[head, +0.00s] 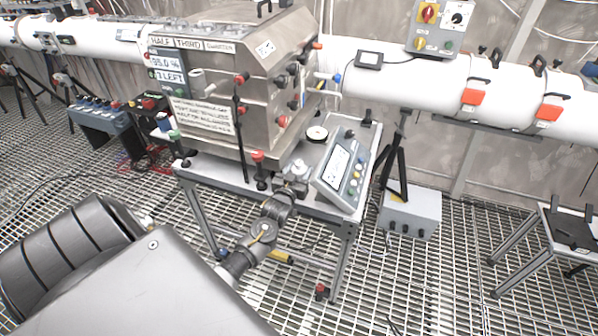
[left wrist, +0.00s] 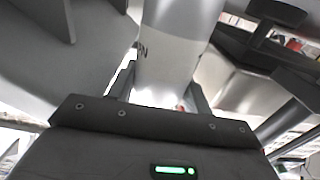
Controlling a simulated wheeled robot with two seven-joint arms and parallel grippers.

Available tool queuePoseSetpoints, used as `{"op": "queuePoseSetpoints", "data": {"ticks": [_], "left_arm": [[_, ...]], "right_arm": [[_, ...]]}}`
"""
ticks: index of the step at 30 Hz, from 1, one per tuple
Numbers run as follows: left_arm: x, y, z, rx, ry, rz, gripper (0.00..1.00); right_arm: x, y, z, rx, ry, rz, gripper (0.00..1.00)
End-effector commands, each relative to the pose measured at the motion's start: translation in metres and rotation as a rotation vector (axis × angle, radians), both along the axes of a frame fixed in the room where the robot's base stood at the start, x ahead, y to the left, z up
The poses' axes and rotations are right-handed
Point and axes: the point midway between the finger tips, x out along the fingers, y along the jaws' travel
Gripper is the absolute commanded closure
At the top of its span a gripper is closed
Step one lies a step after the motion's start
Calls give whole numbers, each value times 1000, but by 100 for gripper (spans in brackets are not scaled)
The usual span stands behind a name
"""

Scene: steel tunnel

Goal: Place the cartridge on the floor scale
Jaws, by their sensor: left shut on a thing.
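In the left wrist view my left gripper (left wrist: 163,95) is shut on a pale grey and white cylinder (left wrist: 177,50), which looks like the cartridge. Dark lettering, partly cut off, shows on its side. One finger is on each side of it, and its far end runs out of the top of the picture. In the head view the cartridge and the fingers do not show; large grey and black parts of my arm fill the lower left. I cannot make out a floor scale for certain in either view.
A steel cabinet (head: 232,85) with signs and knobs stands on a metal bench (head: 215,172), beside a sloped control panel (head: 340,172). A grey box (head: 410,212) sits on the grating floor (head: 440,280). A small table (head: 562,238) is at right. Open grating lies between.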

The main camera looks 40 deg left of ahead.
Motion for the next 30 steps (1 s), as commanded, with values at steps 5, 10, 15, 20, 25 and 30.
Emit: {"op": "queuePoseSetpoints", "data": {"ticks": [5,10,15,20,25,30], "left_arm": [[0,0,-3,0,1,0,47],[0,0,-3,0,1,0,42],[0,0,0,0,0,0,42],[-15,-6,-3,-1,2,-1,42],[-49,-17,-4,-2,2,-1,42],[-82,-29,-3,-2,2,0,42]], "right_arm": [[0,-1,-2,-1,0,1,64],[0,-1,-2,-1,0,1,64],[0,-1,0,-1,0,1,64],[0,-1,-3,-1,0,0,64],[0,1,-10,1,0,0,64],[0,2,-16,2,0,-1,64]]}}
